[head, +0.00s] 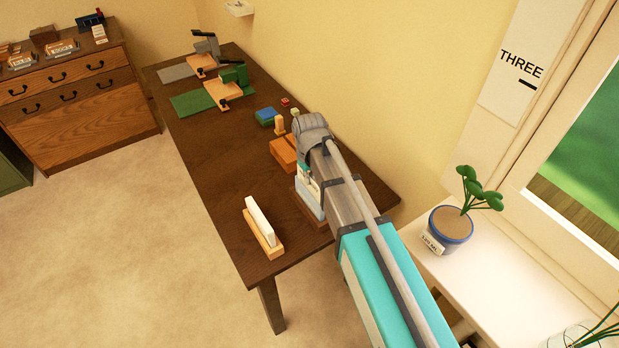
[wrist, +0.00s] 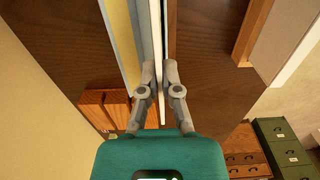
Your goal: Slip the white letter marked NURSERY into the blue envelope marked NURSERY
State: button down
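My gripper (wrist: 159,72) points down over the desk in the wrist view, its two fingers close on either side of a thin white card (wrist: 158,108), seen edge-on. The card appears to be the white letter; its marking is not readable. Just left of it stand a pale blue-grey panel (wrist: 145,28) and a yellowish strip, seemingly parts of the envelope. In the head view a light blue envelope (head: 308,199) stands on a wooden base, partly hidden by my arm. I cannot tell whether the card is inside it or beside it.
Another white card (head: 259,219) stands in a wooden holder (head: 264,241) near the desk's front edge. A potted plant (head: 450,225) sits on the sill at right. The desk's left middle is clear.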

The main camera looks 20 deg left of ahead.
jog(key=c, duration=0.7)
grip_release()
jog(key=shift+r, duration=0.15)
